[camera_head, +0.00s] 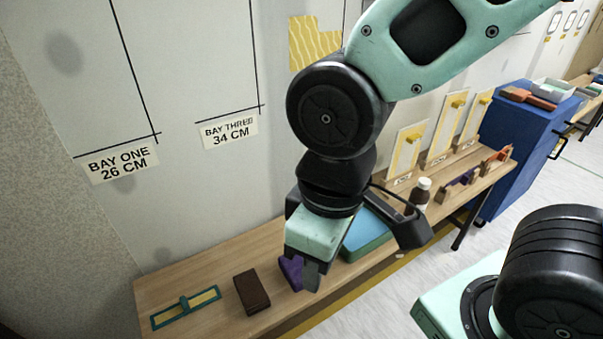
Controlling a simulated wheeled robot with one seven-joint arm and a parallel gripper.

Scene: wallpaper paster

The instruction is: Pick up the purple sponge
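The purple sponge (290,272) shows at the front middle of the wooden table, right of a dark brown block. My gripper (309,277) points down over the table, with one grey finger visible just right of the sponge and overlapping it in the picture. The other finger is not clearly seen, and the gripper's body covers part of the sponge. I cannot tell whether the fingers touch or grip the sponge, or whether it rests on the table.
The wooden table (210,258) runs along the wall. A dark brown block (252,291) and a teal-edged yellow tool (186,307) lie to the left.

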